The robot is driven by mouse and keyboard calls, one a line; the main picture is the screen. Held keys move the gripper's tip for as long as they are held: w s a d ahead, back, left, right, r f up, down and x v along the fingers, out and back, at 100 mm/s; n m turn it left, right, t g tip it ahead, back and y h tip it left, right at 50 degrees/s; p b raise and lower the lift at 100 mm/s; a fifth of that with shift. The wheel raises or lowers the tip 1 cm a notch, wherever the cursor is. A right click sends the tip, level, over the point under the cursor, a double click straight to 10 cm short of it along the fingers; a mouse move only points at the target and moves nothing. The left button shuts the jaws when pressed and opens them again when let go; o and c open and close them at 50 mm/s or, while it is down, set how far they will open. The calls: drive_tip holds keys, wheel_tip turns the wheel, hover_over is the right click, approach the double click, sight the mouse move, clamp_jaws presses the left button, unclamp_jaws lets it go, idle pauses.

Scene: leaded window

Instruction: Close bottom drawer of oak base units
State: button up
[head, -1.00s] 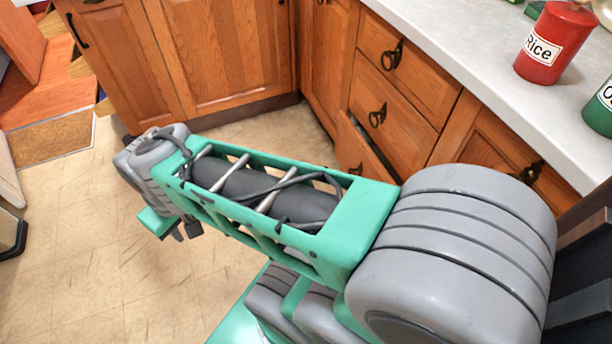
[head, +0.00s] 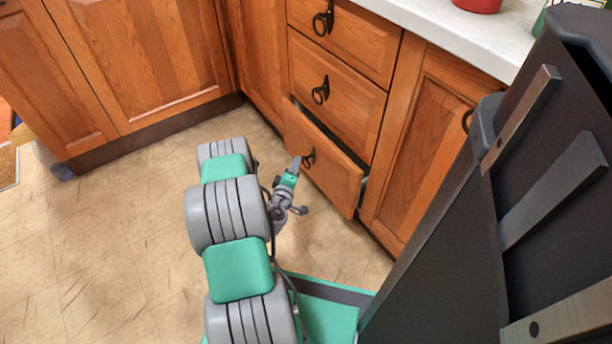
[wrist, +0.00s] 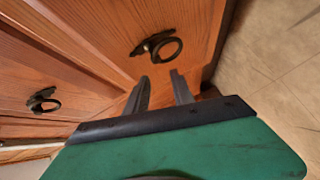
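The bottom drawer (head: 322,165) of the oak base units (head: 340,90) stands partly open in the head view, with a dark gap above its front. Its black ring handle (head: 308,157) is near the middle of its front. My gripper (head: 295,165) is close to that handle; I cannot tell whether it touches the drawer. In the wrist view the gripper (wrist: 162,88) has two dark fingers apart with nothing between them. They point at a wooden front with a black ring handle (wrist: 157,46). The drawer's inside is mostly hidden.
Closed upper drawers with ring handles are above the open one. Cabinet doors (head: 140,60) stand at the left, and a pale countertop (head: 470,30) holds a red canister (head: 478,4).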

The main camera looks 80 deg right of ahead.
sight(306, 167)
drive_tip(key=s+a+f+n+t, duration=0.1)
drive_tip(key=s+a+f+n, duration=0.15)
drive_tip(key=f, duration=0.25)
drive_tip(key=shift+m, duration=0.25)
drive_tip(key=shift+d+f+b, duration=0.25)
drive_tip(key=shift+d+b, duration=0.2)
drive_tip(key=shift+d, duration=1.55)
drive_tip(key=shift+d+f+b, duration=0.2)
drive_tip(key=shift+d+b, duration=0.25)
drive_tip(key=shift+d, duration=1.55)
drive_tip(key=shift+c, duration=0.6)
clamp_jaws()
